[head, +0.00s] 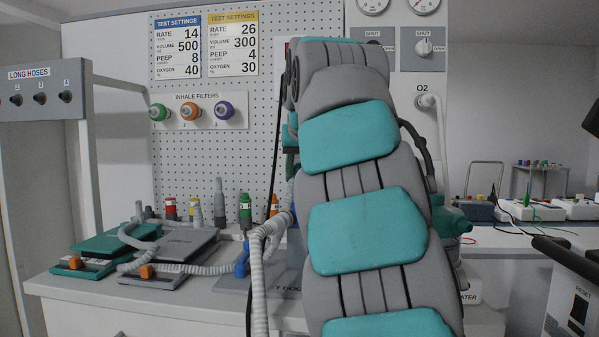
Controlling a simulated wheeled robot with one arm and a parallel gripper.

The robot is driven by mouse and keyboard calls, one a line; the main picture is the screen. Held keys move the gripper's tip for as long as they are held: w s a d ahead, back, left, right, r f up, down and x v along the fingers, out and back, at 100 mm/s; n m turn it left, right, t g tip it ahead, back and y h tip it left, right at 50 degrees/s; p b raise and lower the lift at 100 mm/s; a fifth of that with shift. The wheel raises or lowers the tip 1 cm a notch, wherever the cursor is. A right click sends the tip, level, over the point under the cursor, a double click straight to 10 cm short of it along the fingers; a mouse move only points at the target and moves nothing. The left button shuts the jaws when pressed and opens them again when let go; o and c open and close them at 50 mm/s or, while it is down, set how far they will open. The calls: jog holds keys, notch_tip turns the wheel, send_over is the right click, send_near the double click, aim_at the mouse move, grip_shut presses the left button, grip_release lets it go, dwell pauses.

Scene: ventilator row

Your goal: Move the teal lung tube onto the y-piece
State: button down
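The teal lung (100,247) lies flat at the left of the counter, with an orange part at its front. A grey corrugated tube (130,238) curves by its right side; I cannot tell where its end lies. A grey lung-like board (180,246) with another orange part lies beside it. Grey hoses meet a blue piece (242,262) near a plate with partly hidden lettering starting with Y (285,292). I cannot make out the y-piece clearly. My grey and teal arm fills the middle and hides things behind it. My gripper is not visible.
Several upright coloured connectors (245,207) stand at the back of the counter (90,287). Inhale filters (190,112) hang on the pegboard. A long-hose rack (40,98) is at upper left. A thick grey hose (259,285) hangs over the counter's front edge.

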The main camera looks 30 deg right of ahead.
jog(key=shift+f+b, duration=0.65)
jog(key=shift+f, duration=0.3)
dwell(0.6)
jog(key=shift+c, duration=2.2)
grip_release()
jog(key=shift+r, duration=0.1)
